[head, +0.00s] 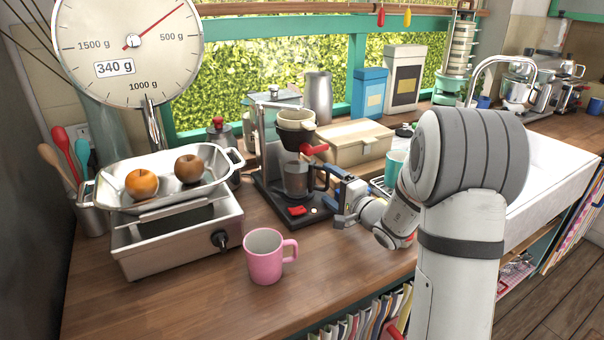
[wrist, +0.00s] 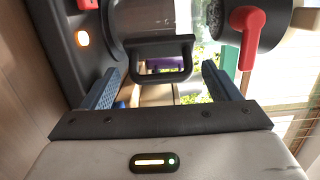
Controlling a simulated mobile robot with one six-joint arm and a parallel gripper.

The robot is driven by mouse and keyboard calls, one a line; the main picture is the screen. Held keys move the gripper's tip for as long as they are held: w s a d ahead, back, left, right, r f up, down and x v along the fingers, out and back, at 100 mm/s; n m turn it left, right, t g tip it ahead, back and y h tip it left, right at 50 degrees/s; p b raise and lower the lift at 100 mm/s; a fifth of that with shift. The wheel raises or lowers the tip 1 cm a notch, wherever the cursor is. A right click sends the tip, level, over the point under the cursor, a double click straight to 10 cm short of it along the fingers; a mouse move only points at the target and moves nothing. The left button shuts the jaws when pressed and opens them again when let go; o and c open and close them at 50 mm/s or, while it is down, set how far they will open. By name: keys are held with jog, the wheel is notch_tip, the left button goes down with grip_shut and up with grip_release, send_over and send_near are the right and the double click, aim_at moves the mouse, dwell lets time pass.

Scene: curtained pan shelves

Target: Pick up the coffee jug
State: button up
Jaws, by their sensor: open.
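The coffee jug (head: 298,179), a dark glass pot, stands in the coffee maker (head: 262,165) on the wooden counter. My gripper (head: 335,194) is open just to the right of the jug, at about its height. In the wrist view the jug's glass body (wrist: 148,18) is at the top, with its black handle (wrist: 150,72) facing me. The blue-padded fingers of my gripper (wrist: 160,82) stand on either side of the handle, with gaps visible. Whether the fingertips reach past the handle is hard to tell.
The coffee maker's red-levered filter holder (head: 296,132) is above the jug. A pink mug (head: 266,258) stands in front on the counter. A scale (head: 172,236) with two fruits in its pan is at the left.

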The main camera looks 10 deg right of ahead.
aim_at(303, 176)
jog(key=x, duration=0.2)
jog(key=shift+w+a, duration=0.15)
jog(key=shift+w, duration=0.2)
jog(key=shift+c, duration=0.4)
jog(key=c, duration=1.2)
jog(key=shift+c, duration=0.2)
jog(key=shift+r, duration=0.15)
